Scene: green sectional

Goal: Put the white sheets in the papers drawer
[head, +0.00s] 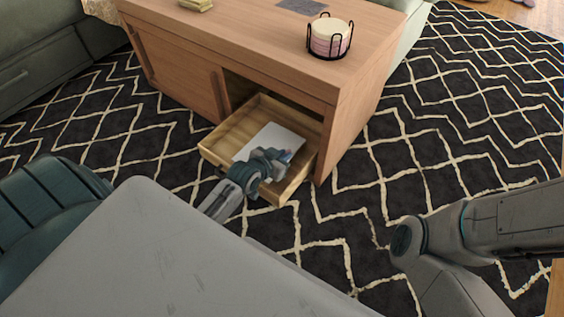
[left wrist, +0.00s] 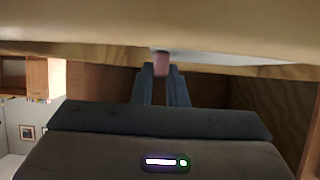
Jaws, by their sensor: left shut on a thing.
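The white sheets (head: 278,138) lie inside the open wooden drawer (head: 234,130) of the low cabinet. My left gripper (head: 282,160) reaches over the drawer's front and is shut at the near edge of the sheets. In the left wrist view, a small pink piece (left wrist: 161,66) sits between the closed fingertips, against the pale sheets (left wrist: 225,58). It looks like part of the sheets' edge, and I cannot tell whether they rest fully on the drawer floor. The arm hides part of the sheets and the drawer front. My right gripper is out of view.
The wooden cabinet (head: 345,120) carries a black wire holder (head: 328,38) with pale round pieces, a grey flat item (head: 302,6) and a small yellowish item (head: 195,5). A green sofa (head: 35,55) stands at the left.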

